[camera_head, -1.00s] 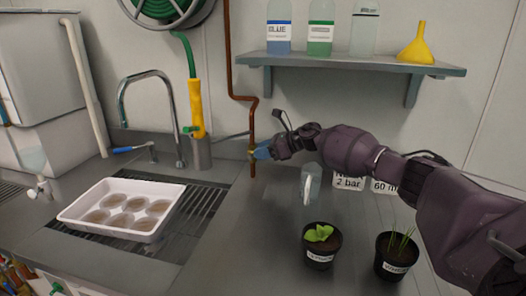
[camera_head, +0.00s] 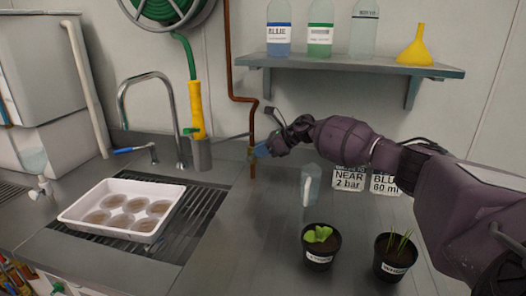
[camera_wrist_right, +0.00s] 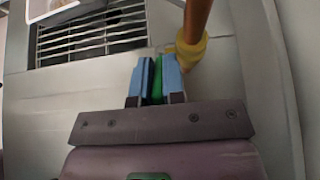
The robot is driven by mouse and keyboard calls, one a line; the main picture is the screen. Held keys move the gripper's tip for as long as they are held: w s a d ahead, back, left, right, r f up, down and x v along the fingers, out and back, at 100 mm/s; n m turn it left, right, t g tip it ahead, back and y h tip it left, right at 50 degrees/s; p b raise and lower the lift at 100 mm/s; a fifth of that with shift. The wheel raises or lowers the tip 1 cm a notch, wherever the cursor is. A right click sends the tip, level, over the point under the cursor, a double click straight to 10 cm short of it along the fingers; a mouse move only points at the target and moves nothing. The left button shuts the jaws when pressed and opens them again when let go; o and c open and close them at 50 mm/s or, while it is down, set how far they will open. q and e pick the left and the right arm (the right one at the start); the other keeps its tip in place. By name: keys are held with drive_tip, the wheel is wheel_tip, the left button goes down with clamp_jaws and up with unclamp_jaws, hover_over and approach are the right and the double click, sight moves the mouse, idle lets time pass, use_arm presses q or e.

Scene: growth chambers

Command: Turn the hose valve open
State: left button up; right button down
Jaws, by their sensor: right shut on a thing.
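A copper pipe (camera_head: 229,60) runs down the wall to a yellow brass valve body (camera_head: 251,152) above the back of the counter. In the right wrist view the yellow fitting (camera_wrist_right: 191,50) sits around the pipe. My right gripper (camera_head: 260,151) reaches in from the right beside the valve. Its blue fingers (camera_wrist_right: 156,82) are shut on a green valve handle (camera_wrist_right: 156,80), just left of the yellow fitting. The fingers hide part of the handle. A green hose (camera_head: 187,55) hangs from the reel with a yellow grip. My left gripper is not in view.
A white tray (camera_head: 70,214) with several brown rounds stands on the drain grate at left, by a faucet (camera_head: 124,95).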

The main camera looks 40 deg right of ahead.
drive_tip(key=shift+w+a+r+g+h, duration=0.2)
drive_tip(key=shift+w+r+g+h, duration=0.1)
drive_tip(key=shift+r+g+h, duration=0.25)
drive_tip(key=shift+w+a+r+g+h, duration=0.1)
drive_tip(key=shift+w+a+g+h, duration=0.15)
drive_tip(key=shift+g+h, duration=0.3)
drive_tip(key=shift+w+a+g+h, duration=0.1)
drive_tip(key=shift+w+g+h, duration=0.1)
drive_tip(key=shift+g+h, duration=0.3)
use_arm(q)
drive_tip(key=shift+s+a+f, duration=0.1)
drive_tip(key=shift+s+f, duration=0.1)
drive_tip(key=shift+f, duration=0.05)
use_arm(e)
drive_tip(key=shift+a+g, duration=0.1)
drive_tip(key=shift+g, duration=0.3)
drive_tip(key=shift+w+r, duration=0.1)
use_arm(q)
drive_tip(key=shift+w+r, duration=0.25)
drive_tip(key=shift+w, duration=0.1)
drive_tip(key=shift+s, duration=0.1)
use_arm(e)
drive_tip(key=c, duration=1.3)
unclamp_jaws()
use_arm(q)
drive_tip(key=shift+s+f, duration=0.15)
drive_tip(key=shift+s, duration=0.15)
use_arm(e)
drive_tip(key=shift+o, duration=0.5)
drive_tip(key=shift+r, duration=0.1)
